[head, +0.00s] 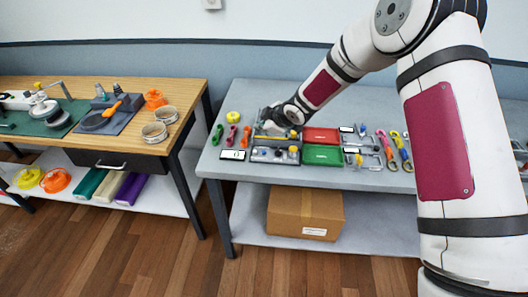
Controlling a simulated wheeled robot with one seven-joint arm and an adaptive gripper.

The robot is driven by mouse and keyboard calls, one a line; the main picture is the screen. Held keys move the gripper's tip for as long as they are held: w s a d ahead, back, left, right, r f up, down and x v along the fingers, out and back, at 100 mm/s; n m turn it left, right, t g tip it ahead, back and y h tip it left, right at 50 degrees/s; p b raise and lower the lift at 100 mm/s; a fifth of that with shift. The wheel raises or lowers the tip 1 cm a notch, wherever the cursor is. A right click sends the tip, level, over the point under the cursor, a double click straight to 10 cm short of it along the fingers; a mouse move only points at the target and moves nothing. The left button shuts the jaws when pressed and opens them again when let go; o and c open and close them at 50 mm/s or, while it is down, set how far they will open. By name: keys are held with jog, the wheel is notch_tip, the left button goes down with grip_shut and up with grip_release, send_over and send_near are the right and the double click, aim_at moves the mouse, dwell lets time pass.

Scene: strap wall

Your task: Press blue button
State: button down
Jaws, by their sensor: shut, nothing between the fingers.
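My gripper (268,130) is shut and empty. It reaches down over the left part of the grey table, just behind a grey control panel (262,157) at the table's front edge. The panel carries small coloured parts, among them a small blue spot, which may be the blue button, and a yellow one at its right. They are too small to make out well. I cannot tell whether my fingertips touch anything. My wrist and fingers hide part of what lies behind the panel.
Red (321,135) and green (322,154) boxes stand right of the panel. Coloured straps or clips lie left and right of them. A cardboard box (306,212) sits on the shelf below. A wooden workbench (150,95) with tools stands at the left, with a floor gap between.

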jog(key=shift+f, duration=4.05)
jog(key=shift+f, duration=0.1)
jog(key=shift+f, duration=0.35)
jog(key=shift+f, duration=0.35)
jog(key=shift+r, duration=0.8)
jog(key=shift+r, duration=2.5)
